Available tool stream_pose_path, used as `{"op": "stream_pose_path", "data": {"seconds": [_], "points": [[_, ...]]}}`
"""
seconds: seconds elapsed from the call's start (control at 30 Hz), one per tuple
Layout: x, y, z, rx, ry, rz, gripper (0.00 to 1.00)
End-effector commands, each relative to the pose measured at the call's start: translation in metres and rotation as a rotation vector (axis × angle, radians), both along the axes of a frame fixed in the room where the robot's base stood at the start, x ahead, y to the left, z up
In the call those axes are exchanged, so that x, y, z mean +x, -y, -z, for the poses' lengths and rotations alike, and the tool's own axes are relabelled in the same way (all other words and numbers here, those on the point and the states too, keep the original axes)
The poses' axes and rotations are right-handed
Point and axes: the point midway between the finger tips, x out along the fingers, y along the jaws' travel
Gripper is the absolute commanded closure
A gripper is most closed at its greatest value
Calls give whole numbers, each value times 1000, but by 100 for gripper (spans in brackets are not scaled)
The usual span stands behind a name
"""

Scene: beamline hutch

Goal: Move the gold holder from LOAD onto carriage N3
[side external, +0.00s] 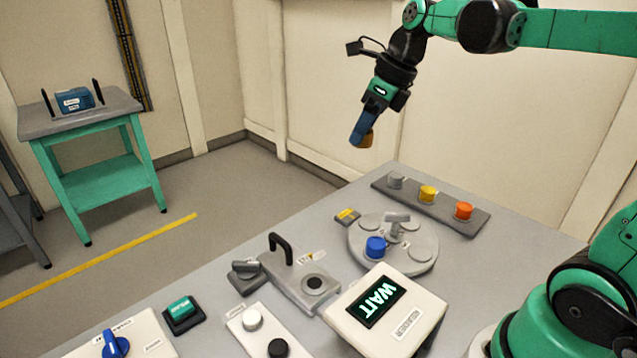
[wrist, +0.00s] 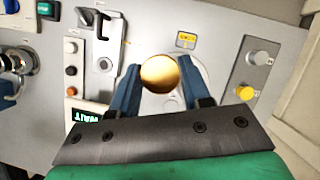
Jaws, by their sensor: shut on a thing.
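My gripper (side external: 361,134) is high above the table in the side view, with its blue fingers pointing down. It is shut on the gold holder (side external: 367,140), which is clear of every surface. In the wrist view the round gold top of the holder (wrist: 159,73) sits between the two blue fingers. A grey round turntable (side external: 417,262) stands on the table below, with a blue holder (side external: 376,247) on it and other flat round seats. The labels LOAD and N3 cannot be read, so I cannot tell which places they mark.
A grey rack (side external: 445,209) carries grey (side external: 395,180), yellow (side external: 427,194) and orange (side external: 464,211) pieces. A box (side external: 400,318) displays WAIT. A plate with a black arched handle (side external: 281,247) stands left of the turntable. The air around my gripper is clear.

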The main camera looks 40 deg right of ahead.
Motion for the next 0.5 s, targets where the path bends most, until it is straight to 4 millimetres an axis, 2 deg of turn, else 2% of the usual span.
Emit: {"op": "stream_pose_path", "data": {"seconds": [0.03,0.1,0.3,0.4,0.5], "points": [[1,-20,11,1,0,-56,100],[-2,-47,28,1,0,-131,100],[-23,-112,68,3,-1,-322,100],[-34,-130,80,4,-1,-383,100],[-40,-140,88,4,-1,-415,100]]}}
